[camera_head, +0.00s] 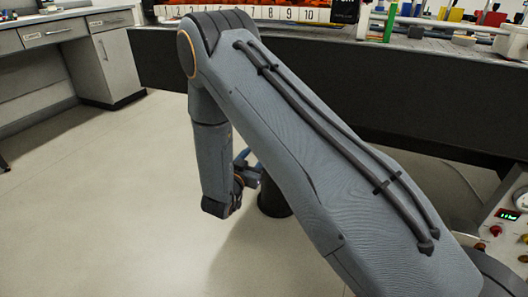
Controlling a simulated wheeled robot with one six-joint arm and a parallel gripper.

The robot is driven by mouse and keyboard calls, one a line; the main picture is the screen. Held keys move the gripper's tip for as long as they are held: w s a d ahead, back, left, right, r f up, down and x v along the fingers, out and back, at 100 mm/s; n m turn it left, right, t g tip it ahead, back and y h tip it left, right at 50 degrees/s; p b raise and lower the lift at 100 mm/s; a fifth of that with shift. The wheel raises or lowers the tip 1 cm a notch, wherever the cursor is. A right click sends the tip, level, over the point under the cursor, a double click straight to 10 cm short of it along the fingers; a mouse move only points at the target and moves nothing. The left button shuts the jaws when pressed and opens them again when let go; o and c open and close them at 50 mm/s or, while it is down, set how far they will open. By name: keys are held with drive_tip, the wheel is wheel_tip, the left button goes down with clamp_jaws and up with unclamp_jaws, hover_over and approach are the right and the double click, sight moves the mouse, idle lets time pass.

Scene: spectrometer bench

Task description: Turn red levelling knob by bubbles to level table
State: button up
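My arm crosses the middle of the view and bends down at the left. Small dark and bluish parts at its lower end look like my gripper (246,166), partly hidden behind the arm. I cannot make out the levelling knob, the bubbles or the spectrometer table. A small red round part (495,230) shows on a panel at the right edge; I cannot tell whether it is a knob or a button.
The dark bench (400,120) runs across the back, with a numbered rack (285,14), a green tube (390,22) and coloured items on top. A pale panel (508,238) with a green display stands at right. Drawers (50,35) stand at left.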

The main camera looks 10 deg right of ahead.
drive_tip(key=b+x, duration=0.2)
drive_tip(key=x, duration=0.5)
drive_tip(key=shift+w+d, duration=0.25)
drive_tip(key=shift+d, duration=0.05)
drive_tip(key=shift+c, duration=0.2)
drive_tip(key=c, duration=1)
